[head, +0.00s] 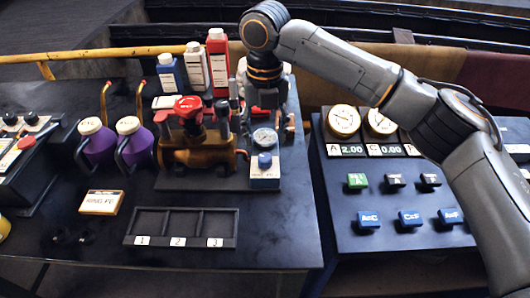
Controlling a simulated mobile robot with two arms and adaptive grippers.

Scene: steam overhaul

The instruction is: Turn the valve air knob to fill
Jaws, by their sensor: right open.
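A brass valve assembly (200,155) with a red handwheel (187,106) sits on a dark base on the black table. At its right is a small white box (264,178) with a blue knob (265,160) on it, likely the air knob; its setting and labels are too small to read. A round gauge (265,138) stands just behind the knob. My right gripper (266,112) points down above and behind the gauge, apart from the blue knob. It is open, with its fingertips hard to make out. My left gripper is not in view.
Bottles (217,62) stand behind the valve. Two purple jugs (131,142) are to its left. A three-slot tray (180,227) lies in front. A control panel (385,190) with dials and buttons stands at the right, across a gap.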

